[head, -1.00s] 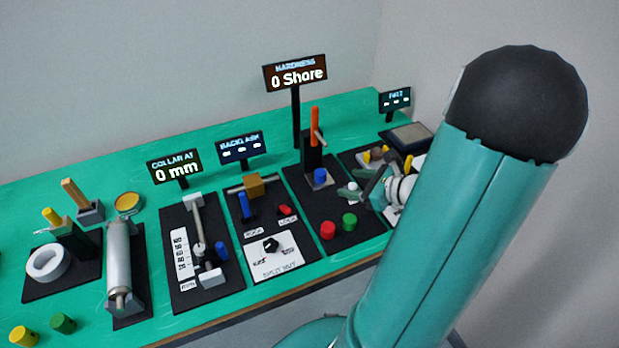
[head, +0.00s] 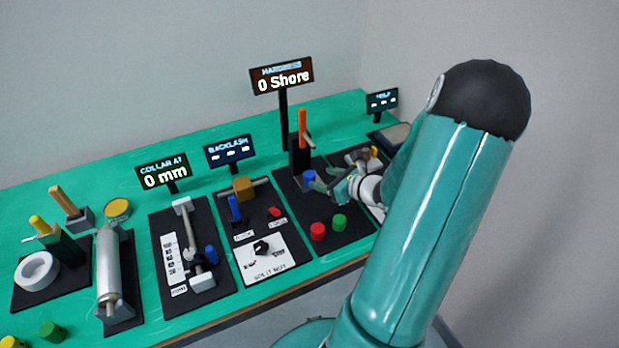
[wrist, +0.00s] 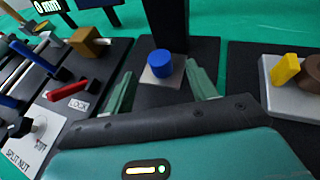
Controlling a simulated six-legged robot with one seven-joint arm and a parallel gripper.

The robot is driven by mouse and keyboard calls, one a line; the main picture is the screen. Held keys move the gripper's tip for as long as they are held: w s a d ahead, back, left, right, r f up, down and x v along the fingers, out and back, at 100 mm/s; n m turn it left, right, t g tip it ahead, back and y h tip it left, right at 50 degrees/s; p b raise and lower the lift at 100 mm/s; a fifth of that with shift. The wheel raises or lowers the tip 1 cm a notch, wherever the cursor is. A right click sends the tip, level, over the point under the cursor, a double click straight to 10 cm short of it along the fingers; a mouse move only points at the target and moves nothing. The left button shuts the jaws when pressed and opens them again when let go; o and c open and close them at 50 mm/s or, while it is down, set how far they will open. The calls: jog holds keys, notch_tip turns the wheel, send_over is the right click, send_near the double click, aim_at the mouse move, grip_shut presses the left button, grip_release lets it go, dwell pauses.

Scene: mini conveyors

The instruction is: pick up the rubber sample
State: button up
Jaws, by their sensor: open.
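The rubber sample appears to be the short blue cylinder (head: 309,175) at the foot of the hardness post. In the wrist view the blue cylinder (wrist: 162,62) stands upright on a small grey plate (wrist: 162,80). My gripper (wrist: 160,74) is open, with one green finger to the left of the cylinder and one to the right. The cylinder shows between the fingers, a little beyond them, with no contact visible. In the head view my gripper (head: 328,187) is close to the cylinder, on its right and near side.
The black hardness post (wrist: 170,25) rises right behind the cylinder. Red (head: 318,231) and green (head: 339,222) cylinders stand nearer the front edge. A grey block with yellow and brown parts (wrist: 290,85) is to the right. The backlash rig (head: 243,188) is to the left.

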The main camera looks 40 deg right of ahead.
aim_at(312, 175)
jog(key=x, duration=0.4)
jog(key=shift+w+f, duration=0.25)
jog(key=shift+w, duration=0.05)
jog(key=shift+c, duration=0.3)
jog(key=c, duration=1.1)
jog(key=shift+r, duration=0.1)
